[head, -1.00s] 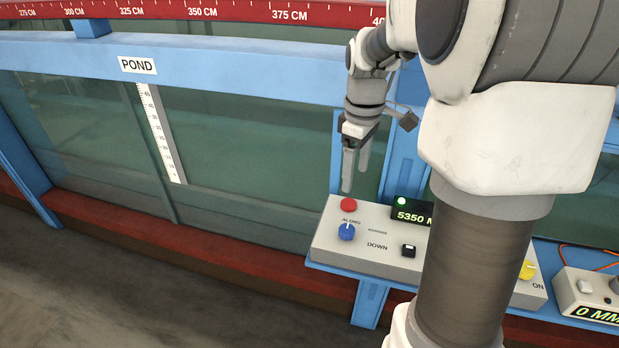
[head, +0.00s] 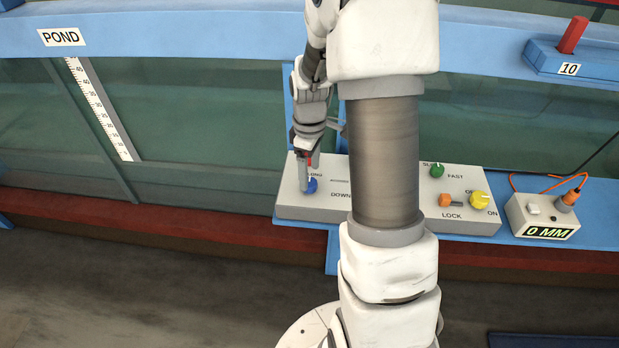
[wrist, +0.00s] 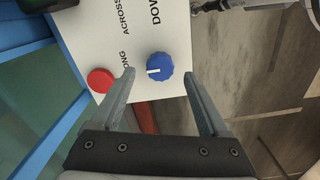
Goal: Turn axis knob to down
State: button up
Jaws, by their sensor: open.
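The blue axis knob (wrist: 160,66) sits on the grey-white control box near the labels ALONG, ACROSS and DOWN. In the wrist view its white pointer mark faces left, toward the ALONG label. It also shows in the head view (head: 310,186), partly behind my gripper. My gripper (wrist: 160,75) is open, with one finger on each side of the knob in the wrist view and a gap on both sides. In the head view my gripper (head: 308,187) points down at the box's left end. Whether the fingertips are level with the knob is unclear.
A red button (wrist: 100,80) is close to the left finger. The control box (head: 285,207) also carries a green knob (head: 437,171), an orange switch (head: 445,200) and a yellow knob (head: 480,200). A small 0 MM box (head: 530,216) stands at right. The glass flume is behind.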

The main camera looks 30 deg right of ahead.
aim_at(309, 182)
jog(key=shift+f, duration=1.55)
grip_shut()
